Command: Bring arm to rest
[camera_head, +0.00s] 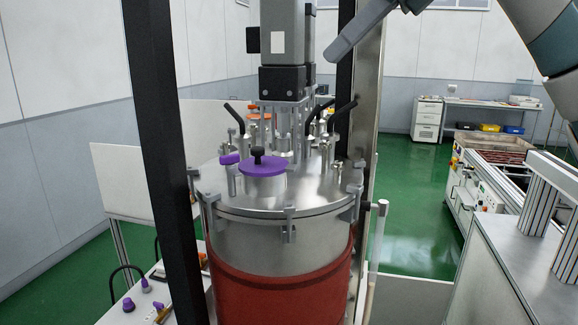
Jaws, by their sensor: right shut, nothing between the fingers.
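My right arm (545,30) comes in at the top right corner, and part of it is cut off by the picture's edge. My right gripper (338,47) shows at the top centre as grey-blue fingers slanting down to the left. It is shut with nothing in it, and its rear part is cut off by the top edge. In the picture the fingertips lie just right of the grey motor head above the vessel; I cannot tell how far apart they are in depth. My left gripper is not in view.
A steel vessel (275,238) with a red band and a purple-capped lid fitting (262,167) stands in front between dark posts (160,130). A grey motor unit (284,45) hangs above it. A conveyor bench (480,185) stands right; green floor (415,200) is open between.

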